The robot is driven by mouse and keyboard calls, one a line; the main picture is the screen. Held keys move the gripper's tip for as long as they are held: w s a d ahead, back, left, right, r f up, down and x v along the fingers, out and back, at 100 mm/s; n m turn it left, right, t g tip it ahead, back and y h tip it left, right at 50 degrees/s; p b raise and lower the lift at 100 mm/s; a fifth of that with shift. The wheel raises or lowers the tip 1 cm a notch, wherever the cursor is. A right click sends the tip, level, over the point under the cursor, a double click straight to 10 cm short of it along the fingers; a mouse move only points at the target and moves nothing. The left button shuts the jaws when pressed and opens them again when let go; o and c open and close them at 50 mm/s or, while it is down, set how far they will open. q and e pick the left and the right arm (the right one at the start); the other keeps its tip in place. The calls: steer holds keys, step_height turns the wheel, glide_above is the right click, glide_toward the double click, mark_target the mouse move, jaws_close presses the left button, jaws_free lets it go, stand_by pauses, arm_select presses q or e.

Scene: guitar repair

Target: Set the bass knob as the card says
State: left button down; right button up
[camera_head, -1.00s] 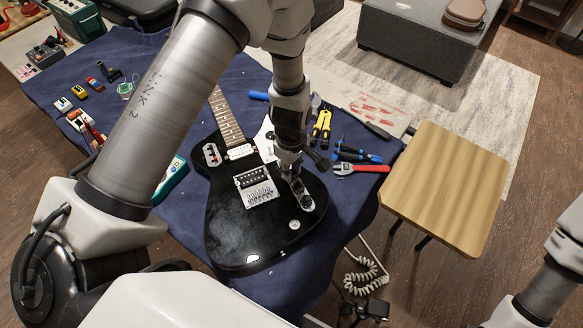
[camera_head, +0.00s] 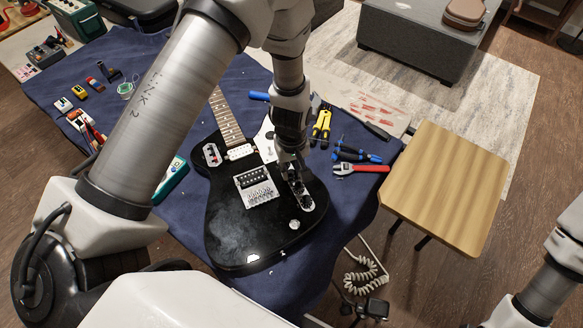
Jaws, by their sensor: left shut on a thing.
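A black electric guitar (camera_head: 235,225) lies on the blue cloth, its neck pointing up and left. A silver control plate (camera_head: 306,202) runs along its right side. My left gripper (camera_head: 294,177) points down over the upper part of this plate and is shut on a small knob there. The fingers hide most of that knob, so its pointer and setting cannot be read. A round light knob (camera_head: 294,225) sits free below the plate. No card can be read. My right gripper is out of view; only part of my right arm shows at the right edge.
Yellow-handled pliers (camera_head: 321,124), blue-handled pliers (camera_head: 356,154) and a red-handled wrench (camera_head: 362,169) lie right of the guitar. A wooden stool (camera_head: 446,185) stands further right. Pedals and small parts lie on the blue cloth (camera_head: 150,60) at left.

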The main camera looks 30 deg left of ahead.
mark_target(292, 172)
arm_select(q)
steer(key=m, duration=0.6)
steer(key=shift+b, duration=0.3)
stand_by(0.4)
steer(key=c, duration=1)
jaws_free()
step_height(292, 172, up, 12)
